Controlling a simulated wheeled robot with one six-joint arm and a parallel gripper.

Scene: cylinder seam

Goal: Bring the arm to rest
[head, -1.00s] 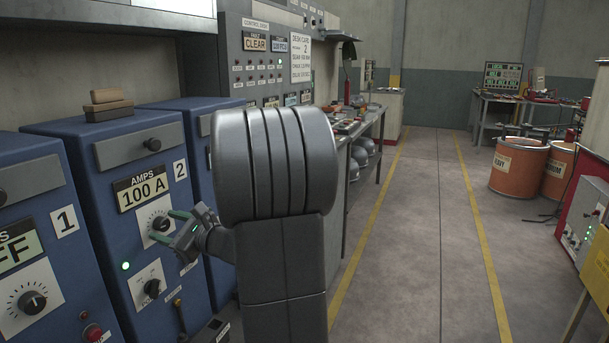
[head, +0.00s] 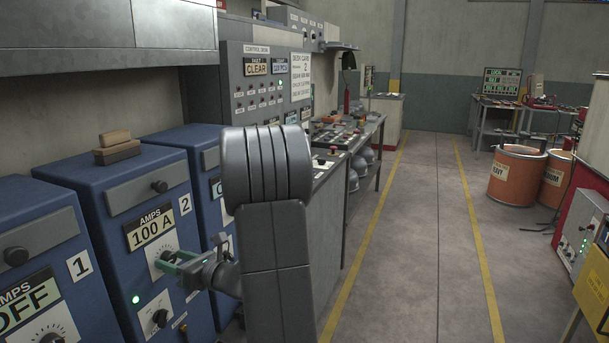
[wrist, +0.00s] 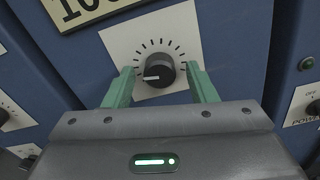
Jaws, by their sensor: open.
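My gripper (head: 184,264) is in front of cabinet 2 (head: 112,212), beside its upper dial. In the wrist view its two green fingers (wrist: 156,90) are spread apart on either side of the black amps knob (wrist: 152,69). A gap shows between each finger and the knob, and nothing is held. The amps display (head: 151,230) above the knob reads 100 A. A green lamp (head: 136,299) glows on the cabinet's lower left.
Cabinet 1 (head: 40,250) stands to the left, its display reading OFF. A control desk (head: 268,95) stands beyond the cabinets. The floor aisle (head: 430,230) between yellow lines is clear. Orange drums (head: 517,172) stand on the right.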

